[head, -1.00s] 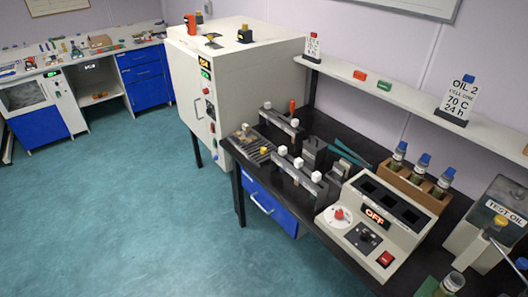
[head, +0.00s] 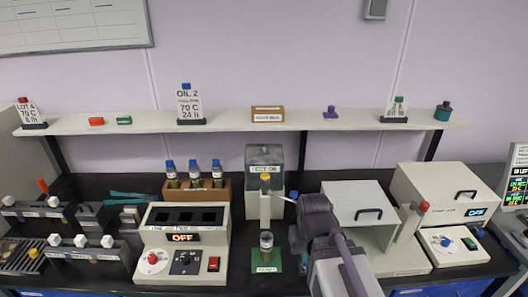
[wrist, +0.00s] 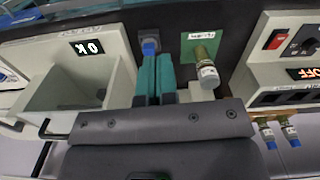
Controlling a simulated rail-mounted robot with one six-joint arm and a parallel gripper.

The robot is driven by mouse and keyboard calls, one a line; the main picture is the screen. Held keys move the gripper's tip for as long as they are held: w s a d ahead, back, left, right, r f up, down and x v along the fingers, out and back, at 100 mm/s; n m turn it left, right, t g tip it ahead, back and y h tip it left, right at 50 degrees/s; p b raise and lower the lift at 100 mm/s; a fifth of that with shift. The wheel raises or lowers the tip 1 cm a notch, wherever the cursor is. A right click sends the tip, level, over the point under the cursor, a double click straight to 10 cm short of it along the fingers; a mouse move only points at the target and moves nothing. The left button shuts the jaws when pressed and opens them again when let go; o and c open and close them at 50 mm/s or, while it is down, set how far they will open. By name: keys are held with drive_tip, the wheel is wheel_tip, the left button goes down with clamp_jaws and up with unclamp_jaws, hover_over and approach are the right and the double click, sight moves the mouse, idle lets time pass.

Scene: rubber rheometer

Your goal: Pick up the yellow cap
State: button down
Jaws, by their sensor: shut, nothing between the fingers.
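Another small yellow piece (head: 33,252) shows at the far left of the bench; I cannot tell which one is the yellow cap. My gripper (wrist: 153,60) shows two teal fingers shut together in the wrist view, holding nothing. A blue knob (wrist: 150,46) shows just past the fingertips; whether they touch is unclear. No yellow cap shows in the wrist view.
A glass jar (head: 266,243) stands on a green mat (head: 266,267) left of my arm. A block marked OFF (head: 183,237) and a rack of blue-capped bottles (head: 174,198) are further left. White boxed machines (head: 440,190) stand right. A shelf (head: 240,121) runs behind.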

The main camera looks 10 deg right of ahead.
drive_tip(key=c, duration=0.6)
unclamp_jaws()
drive_tip(key=shift+c, duration=0.2)
